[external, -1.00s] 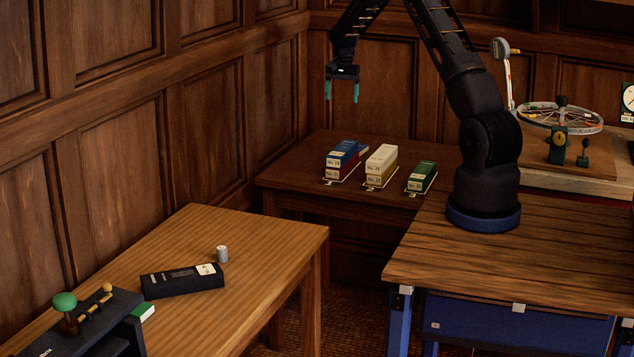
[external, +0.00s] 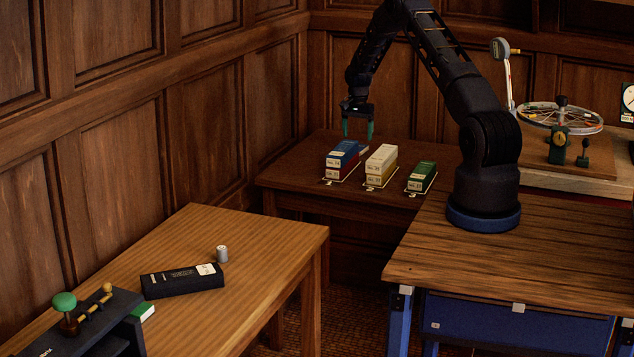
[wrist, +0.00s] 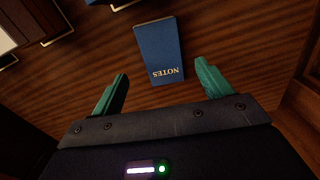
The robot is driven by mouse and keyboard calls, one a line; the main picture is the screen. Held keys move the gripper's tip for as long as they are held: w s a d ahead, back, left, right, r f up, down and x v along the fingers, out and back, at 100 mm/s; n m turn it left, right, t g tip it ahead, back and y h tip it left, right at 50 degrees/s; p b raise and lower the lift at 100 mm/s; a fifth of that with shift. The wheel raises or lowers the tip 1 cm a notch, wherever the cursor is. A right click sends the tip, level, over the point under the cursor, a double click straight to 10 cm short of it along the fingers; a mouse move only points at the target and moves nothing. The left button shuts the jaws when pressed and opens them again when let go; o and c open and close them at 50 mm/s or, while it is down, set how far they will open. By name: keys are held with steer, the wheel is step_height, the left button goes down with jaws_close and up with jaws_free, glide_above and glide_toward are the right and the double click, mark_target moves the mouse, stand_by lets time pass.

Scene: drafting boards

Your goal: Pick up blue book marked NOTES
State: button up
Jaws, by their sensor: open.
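The blue book marked NOTES (wrist: 158,50) lies flat on the dark wooden table in the wrist view, its white lettering upside down at the near end. My gripper (wrist: 161,72) is open and empty, its teal fingers spread to either side of the book and apart from it. A bit of blue behind that stack (external: 363,149) seems to be the NOTES book, mostly hidden. I cannot tell the exact height of the fingers above it.
On the back table (external: 285,180) stand a blue-over-red stack (external: 340,161), a white-over-tan stack (external: 381,164) and a green box (external: 421,176), on metal-edged holders. Panelled walls rise behind and to the left. A black box (external: 182,281) and small grey cylinder (external: 222,254) sit on the front-left table.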

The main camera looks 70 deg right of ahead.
steer(key=shift+w+f, duration=0.15)
steer(key=shift+f, duration=1.15)
steer(key=shift+w+f, duration=0.1)
steer(key=shift+f, duration=1.2)
steer(key=shift+c, duration=0.5)
steer(key=c, duration=1)
